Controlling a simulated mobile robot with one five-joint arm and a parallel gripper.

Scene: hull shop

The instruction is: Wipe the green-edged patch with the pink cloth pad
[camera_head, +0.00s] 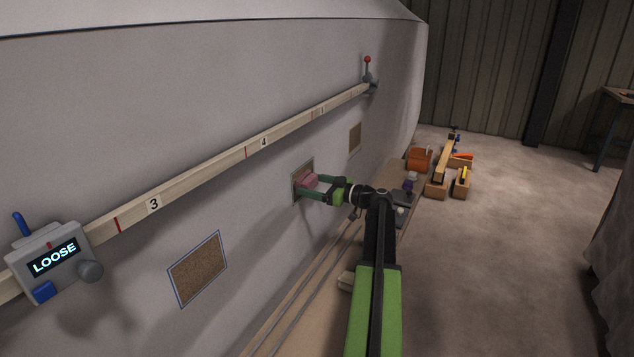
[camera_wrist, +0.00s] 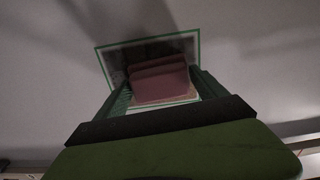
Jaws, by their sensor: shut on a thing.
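My gripper (camera_head: 311,187) is shut on the pink cloth pad (camera_head: 306,179) and holds it at the hull wall. The pad also shows between the fingers in the wrist view (camera_wrist: 160,83). The green-edged patch (camera_head: 295,187) lies right behind the pad, which hides much of it. In the wrist view the patch (camera_wrist: 119,60) shows its green border, a dark area at upper left and a paler strip below the pad. I cannot tell for certain whether the pad touches the patch.
A blue-edged patch (camera_head: 198,268) is at lower left and another brown patch (camera_head: 355,137) farther along. A numbered rail (camera_head: 200,190) crosses the wall above, with a grey box reading LOOSE (camera_head: 52,262). Tools and an orange box (camera_head: 419,158) stand beyond my arm. Floor is clear at right.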

